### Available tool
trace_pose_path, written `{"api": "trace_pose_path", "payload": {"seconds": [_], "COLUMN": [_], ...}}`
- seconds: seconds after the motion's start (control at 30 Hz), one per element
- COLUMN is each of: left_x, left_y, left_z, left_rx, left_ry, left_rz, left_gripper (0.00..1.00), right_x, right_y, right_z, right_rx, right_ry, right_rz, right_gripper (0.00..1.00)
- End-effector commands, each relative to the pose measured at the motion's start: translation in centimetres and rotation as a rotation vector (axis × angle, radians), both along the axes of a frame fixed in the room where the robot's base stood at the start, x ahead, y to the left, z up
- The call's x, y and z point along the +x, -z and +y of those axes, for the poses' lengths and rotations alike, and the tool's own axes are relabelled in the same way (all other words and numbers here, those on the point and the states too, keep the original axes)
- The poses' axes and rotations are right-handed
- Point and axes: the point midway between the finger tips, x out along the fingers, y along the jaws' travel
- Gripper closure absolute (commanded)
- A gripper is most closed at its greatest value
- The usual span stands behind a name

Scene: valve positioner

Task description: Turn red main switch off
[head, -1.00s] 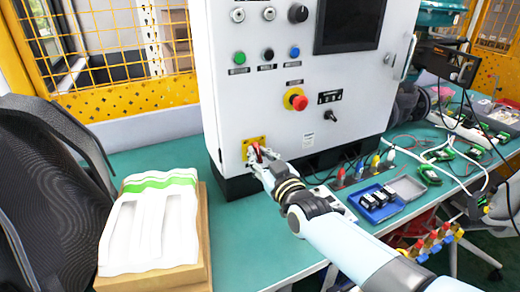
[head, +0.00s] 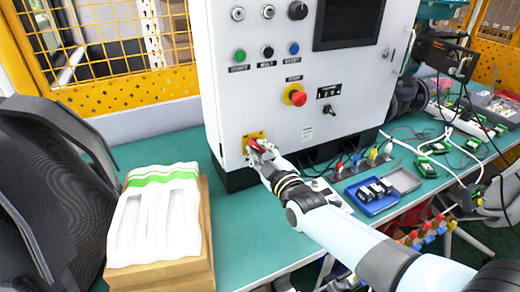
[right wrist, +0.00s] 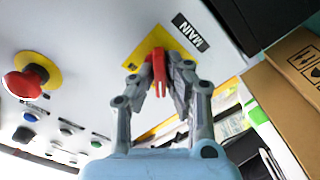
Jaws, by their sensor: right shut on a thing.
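The red main switch (right wrist: 158,68) sits on a yellow plate (right wrist: 165,44) beside a "MAIN" label in the right wrist view. In the head view the switch (head: 262,145) is low on the left part of the white cabinet front, partly hidden by my gripper. My right gripper (right wrist: 159,78) is shut on the red handle, with one finger on each side of it. The gripper (head: 260,153) also shows in the head view, its arm coming in from the lower right. My left gripper is in neither view.
A red emergency stop button (head: 298,98) and several small buttons are on the white cabinet (head: 230,105). A cardboard box (head: 205,235) with white packs stands at the left. A blue tray (head: 372,198) and cables lie at the right.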

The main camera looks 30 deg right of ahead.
Motion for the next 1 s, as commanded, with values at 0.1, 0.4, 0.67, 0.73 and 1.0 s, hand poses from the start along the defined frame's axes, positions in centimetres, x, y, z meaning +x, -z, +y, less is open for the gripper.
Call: {"api": "trace_pose_path", "payload": {"seconds": [0.1, 0.4, 0.67, 0.73, 1.0], "left_x": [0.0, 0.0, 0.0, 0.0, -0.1], "left_y": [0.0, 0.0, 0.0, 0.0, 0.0], "left_z": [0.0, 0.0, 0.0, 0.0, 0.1], "left_rx": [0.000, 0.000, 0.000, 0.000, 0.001], "left_ry": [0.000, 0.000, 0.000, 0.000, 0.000], "left_rz": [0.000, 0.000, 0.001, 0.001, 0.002], "left_gripper": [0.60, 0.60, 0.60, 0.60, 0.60], "right_x": [0.0, 0.0, 0.0, 0.0, -1.1], "right_y": [0.1, 0.1, 0.0, 0.0, 0.2], "right_z": [0.0, 0.0, 0.0, 0.0, 0.1], "right_rx": [-0.010, -0.012, -0.011, -0.010, -0.010], "right_ry": [0.000, -0.001, 0.000, -0.001, -0.001], "right_rz": [0.002, 0.003, 0.002, 0.001, 0.003], "right_gripper": [1.00, 1.00, 0.65, 0.65, 0.65]}}
